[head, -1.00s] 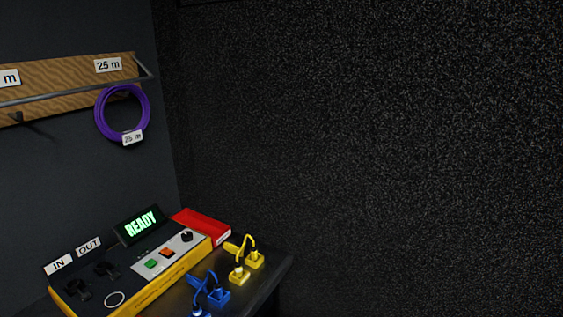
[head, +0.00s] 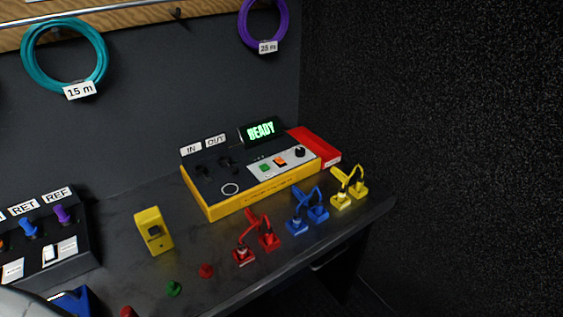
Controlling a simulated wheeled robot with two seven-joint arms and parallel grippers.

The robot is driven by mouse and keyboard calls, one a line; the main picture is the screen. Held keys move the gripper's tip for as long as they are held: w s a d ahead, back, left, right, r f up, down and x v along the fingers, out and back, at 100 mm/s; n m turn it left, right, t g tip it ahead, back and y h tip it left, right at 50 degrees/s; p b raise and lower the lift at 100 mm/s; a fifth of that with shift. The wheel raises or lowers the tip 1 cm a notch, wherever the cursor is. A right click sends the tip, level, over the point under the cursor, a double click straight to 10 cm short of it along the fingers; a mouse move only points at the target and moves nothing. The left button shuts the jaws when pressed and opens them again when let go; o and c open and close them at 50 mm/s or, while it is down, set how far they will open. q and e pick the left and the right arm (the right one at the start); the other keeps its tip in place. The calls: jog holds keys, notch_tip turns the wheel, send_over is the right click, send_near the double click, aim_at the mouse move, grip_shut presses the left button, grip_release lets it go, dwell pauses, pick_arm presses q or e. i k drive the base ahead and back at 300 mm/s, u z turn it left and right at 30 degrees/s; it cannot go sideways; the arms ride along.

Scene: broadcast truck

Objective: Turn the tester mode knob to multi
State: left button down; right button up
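The cable tester (head: 234,199) is a yellow box with a dark top, standing at the back right of the dark bench. Its display (head: 261,131) reads READY in green. The black mode knob (head: 300,152) sits on the light panel at the tester's right end, beside an orange button (head: 281,161) and a green button (head: 264,168). The markings around the knob are too small to read, so its setting cannot be told. Neither gripper shows in the head view.
Red (head: 267,237), blue (head: 318,212) and yellow (head: 341,201) plugs with short leads stand along the bench front. A yellow handheld box (head: 154,231) stands left of the tester. A red tray (head: 315,143) adjoins the tester's right end. A teal cable coil (head: 64,57) hangs above.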

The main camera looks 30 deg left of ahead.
aim_at(300, 151)
jog(key=z, duration=1.2)
jog(key=i, duration=1.25)
jog(key=u, duration=1.65)
